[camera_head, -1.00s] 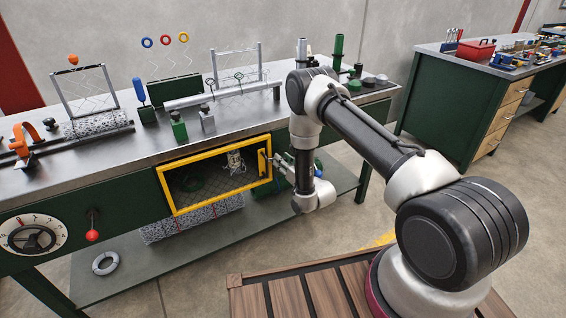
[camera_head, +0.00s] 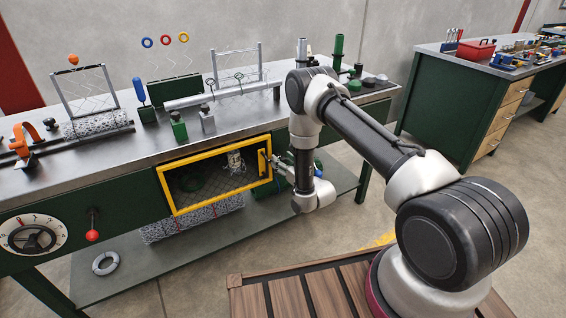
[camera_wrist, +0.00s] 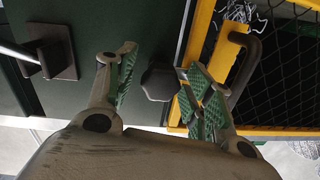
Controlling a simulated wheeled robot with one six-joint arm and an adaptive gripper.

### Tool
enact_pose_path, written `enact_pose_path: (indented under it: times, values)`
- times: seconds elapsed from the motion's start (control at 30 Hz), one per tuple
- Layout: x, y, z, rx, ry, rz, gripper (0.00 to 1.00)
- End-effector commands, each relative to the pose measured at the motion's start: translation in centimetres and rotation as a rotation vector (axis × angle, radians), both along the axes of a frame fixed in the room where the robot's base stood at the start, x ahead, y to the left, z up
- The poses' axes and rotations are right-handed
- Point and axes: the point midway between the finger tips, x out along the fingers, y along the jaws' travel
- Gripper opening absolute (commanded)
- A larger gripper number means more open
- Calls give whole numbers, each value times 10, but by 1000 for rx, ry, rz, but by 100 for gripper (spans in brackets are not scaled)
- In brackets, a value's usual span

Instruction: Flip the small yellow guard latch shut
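The yellow-framed mesh guard (camera_head: 218,209) is set in the front of the green workbench and looks closed. It also shows at the right of the wrist view (camera_wrist: 200,38). A short yellow piece (camera_wrist: 240,62), perhaps the latch, lies by the frame's edge beside a dark bent handle (camera_wrist: 248,72). I cannot tell its exact position. My gripper (camera_wrist: 160,75) is open at the guard's right edge, its green-padded fingers apart. A dark faceted knob (camera_wrist: 160,82) shows between the fingers. The right finger overlaps the yellow frame and hides part of it; contact is unclear.
A dark square plate with a lever (camera_wrist: 52,55) is left of my gripper in the wrist view. A red-knobbed lever (camera_head: 92,235) and a round dial (camera_head: 32,237) are on the bench front. A lower shelf (camera_head: 150,262) runs beneath.

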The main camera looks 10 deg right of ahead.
Motion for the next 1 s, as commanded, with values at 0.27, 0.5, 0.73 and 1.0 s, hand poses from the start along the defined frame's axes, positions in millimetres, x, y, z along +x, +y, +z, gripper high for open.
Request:
enact_pose_path:
  times: [0.27,0.5,0.73,1.0]
  values:
    - [-2,-1,0,1,1,0,53]
    - [-37,-15,0,0,5,0,53]
    - [-84,-33,2,0,5,-1,53]
    - [-111,-43,4,1,0,0,53]
